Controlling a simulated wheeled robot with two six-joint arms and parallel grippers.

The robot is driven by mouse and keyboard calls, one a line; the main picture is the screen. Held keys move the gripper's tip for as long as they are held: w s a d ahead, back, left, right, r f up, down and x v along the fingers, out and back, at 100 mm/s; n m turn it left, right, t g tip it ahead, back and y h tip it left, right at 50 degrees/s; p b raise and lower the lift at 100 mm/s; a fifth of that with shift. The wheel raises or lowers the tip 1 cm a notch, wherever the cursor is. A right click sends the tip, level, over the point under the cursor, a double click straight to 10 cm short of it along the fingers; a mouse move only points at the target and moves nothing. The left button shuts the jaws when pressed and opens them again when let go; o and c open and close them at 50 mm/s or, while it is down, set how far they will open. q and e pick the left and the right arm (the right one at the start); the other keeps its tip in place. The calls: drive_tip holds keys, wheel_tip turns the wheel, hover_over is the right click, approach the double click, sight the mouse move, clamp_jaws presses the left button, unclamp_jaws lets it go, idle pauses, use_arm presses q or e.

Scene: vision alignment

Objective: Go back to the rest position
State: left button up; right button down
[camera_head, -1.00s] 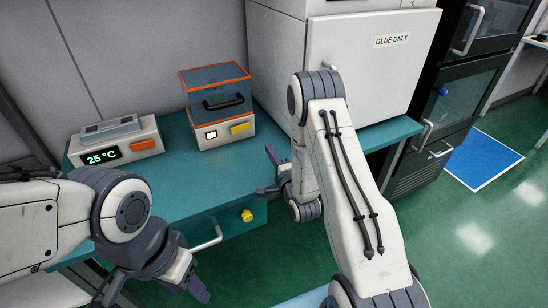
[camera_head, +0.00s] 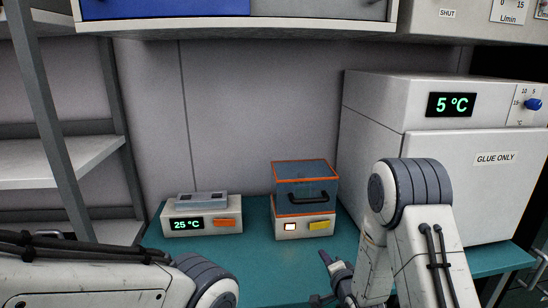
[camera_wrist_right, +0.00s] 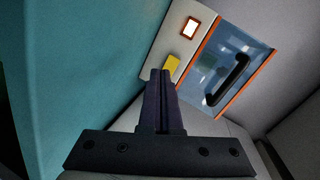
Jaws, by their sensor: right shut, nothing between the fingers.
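My right gripper (camera_head: 328,274) is low in the head view, in front of the box with the orange-edged clear lid (camera_head: 305,185). In the right wrist view its two dark fingers (camera_wrist_right: 160,78) are shut together with nothing between them. Beyond the fingertips that view shows the box's yellow button (camera_wrist_right: 172,65), its lit square and its black handle. I cannot tell the gap between fingertips and box. My left arm crosses the lower left of the head view; its gripper is outside the picture.
The teal bench (camera_head: 258,275) also holds a white unit reading 25 °C (camera_head: 202,218). A white cabinet marked GLUE ONLY (camera_head: 470,195), reading 5 °C, stands at the right. Grey shelving (camera_head: 60,160) is at the left and an overhead cabinet (camera_head: 290,12) above.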

drive_tip(key=s+a+r+n+g, duration=0.1)
drive_tip(key=s+a+n, duration=0.1)
drive_tip(key=a, duration=0.1)
drive_tip(key=s+a+r+n+g, duration=0.1)
drive_tip(key=s+a+n+g, duration=0.1)
drive_tip(key=a, duration=0.1)
drive_tip(key=s+a+n+g, duration=0.1)
drive_tip(key=s+a+n, duration=0.1)
drive_tip(key=shift+a+r+g+y, duration=0.3)
drive_tip(key=shift+a+r+y, duration=0.1)
drive_tip(key=s+r+n+g, duration=0.2)
drive_tip(key=s+n+g, duration=0.1)
drive_tip(key=s, duration=0.7)
drive_tip(key=s+a+r+n+g+h, duration=0.1)
drive_tip(key=s+r+n+g, duration=0.1)
drive_tip(key=s+n, duration=0.4)
drive_tip(key=s+a+r+n+g, duration=0.1)
drive_tip(key=s+n+g, duration=0.3)
drive_tip(key=s, duration=1)
drive_tip(key=shift+s+a+r+n+g+h, duration=0.25)
drive_tip(key=shift+s+r+n+g+h, duration=0.15)
drive_tip(key=shift+r, duration=0.4)
